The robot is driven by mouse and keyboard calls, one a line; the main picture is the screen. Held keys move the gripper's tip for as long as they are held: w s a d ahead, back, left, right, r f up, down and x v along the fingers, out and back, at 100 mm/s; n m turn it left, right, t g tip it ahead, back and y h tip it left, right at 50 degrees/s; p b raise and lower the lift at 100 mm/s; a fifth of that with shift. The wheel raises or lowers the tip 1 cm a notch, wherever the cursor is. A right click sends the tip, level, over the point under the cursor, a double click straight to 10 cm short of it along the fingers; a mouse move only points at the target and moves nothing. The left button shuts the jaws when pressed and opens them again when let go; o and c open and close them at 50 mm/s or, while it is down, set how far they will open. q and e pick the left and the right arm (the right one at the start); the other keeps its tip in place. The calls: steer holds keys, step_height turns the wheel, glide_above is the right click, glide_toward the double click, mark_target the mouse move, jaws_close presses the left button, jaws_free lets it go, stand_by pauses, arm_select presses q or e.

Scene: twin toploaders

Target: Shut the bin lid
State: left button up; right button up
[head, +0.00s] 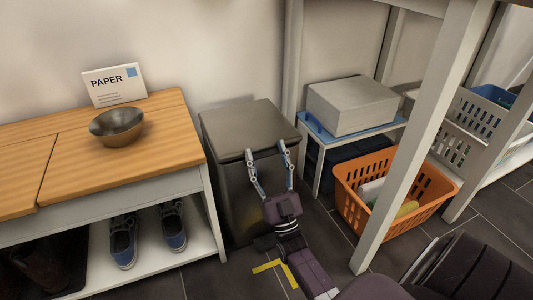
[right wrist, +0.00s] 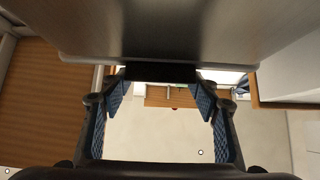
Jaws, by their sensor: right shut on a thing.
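The bin (head: 238,205) is a dark grey metal box on the floor between the wooden bench and the small table. Its flat grey lid (head: 248,125) lies across the top, level or nearly so. I cannot tell whether a gap is left under it. My right gripper (head: 266,149) is at the lid's front edge, its two blue-padded fingers standing well apart while holding the lid. In the right wrist view, the lid (right wrist: 160,30) fills the top of the picture, just beyond the gripper (right wrist: 160,100). The left gripper is not in view.
The wooden bench (head: 140,165) at left carries a metal bowl (head: 117,125) and a PAPER sign (head: 114,85), with shoes (head: 124,240) below. At right are a grey box (head: 352,105) on a small table, an orange basket (head: 415,185) and a white post (head: 410,150).

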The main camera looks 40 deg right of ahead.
steer(key=shift+w+f, duration=0.1)
steer(key=shift+f, duration=0.75)
steer(key=o, duration=1.7)
steer(key=shift+f, duration=0.1)
steer(key=shift+w+r, duration=0.1)
steer(key=shift+r, duration=0.3)
step_height(320, 180, up, 10)
steer(key=shift+f, duration=0.1)
